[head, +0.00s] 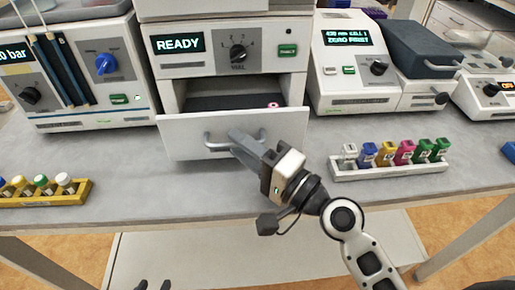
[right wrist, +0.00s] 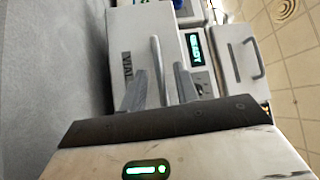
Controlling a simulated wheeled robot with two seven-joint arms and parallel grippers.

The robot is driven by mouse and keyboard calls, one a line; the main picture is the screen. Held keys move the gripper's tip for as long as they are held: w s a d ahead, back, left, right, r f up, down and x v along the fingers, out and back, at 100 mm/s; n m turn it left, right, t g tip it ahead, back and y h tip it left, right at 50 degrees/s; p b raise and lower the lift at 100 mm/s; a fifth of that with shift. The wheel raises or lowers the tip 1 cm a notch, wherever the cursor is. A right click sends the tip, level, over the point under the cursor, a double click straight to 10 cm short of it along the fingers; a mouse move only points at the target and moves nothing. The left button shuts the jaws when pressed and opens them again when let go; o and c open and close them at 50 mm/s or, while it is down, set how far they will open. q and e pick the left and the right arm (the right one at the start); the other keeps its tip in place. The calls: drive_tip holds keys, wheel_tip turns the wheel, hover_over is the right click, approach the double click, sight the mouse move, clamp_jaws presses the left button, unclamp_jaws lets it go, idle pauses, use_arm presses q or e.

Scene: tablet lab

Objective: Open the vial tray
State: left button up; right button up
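The vial tray (head: 183,137) is a white drawer front with a grey handle (head: 210,143), low in the middle machine. It stands pulled out part way, and its dark inside shows behind the front with a small pink ring in it. In the right wrist view the front (right wrist: 146,45) bears the word VIAL. My right gripper (head: 240,140) is at the handle. Its fingers (right wrist: 160,88) stand apart on either side of the handle bar (right wrist: 156,55), with gaps visible. Two dark tips of my left gripper (head: 153,285) show apart at the bottom edge, far from the tray.
The middle machine (head: 200,65) reads READY. Other machines stand left (head: 100,35) and right (head: 345,95). A white rack (head: 390,172) of coloured vials lies right of my right gripper, and a yellow vial rack (head: 78,193) lies at left. The grey bench between is clear.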

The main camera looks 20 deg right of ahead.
use_arm(q)
drive_tip(key=shift+f, duration=0.1)
use_arm(e)
drive_tip(key=shift+s, duration=0.1)
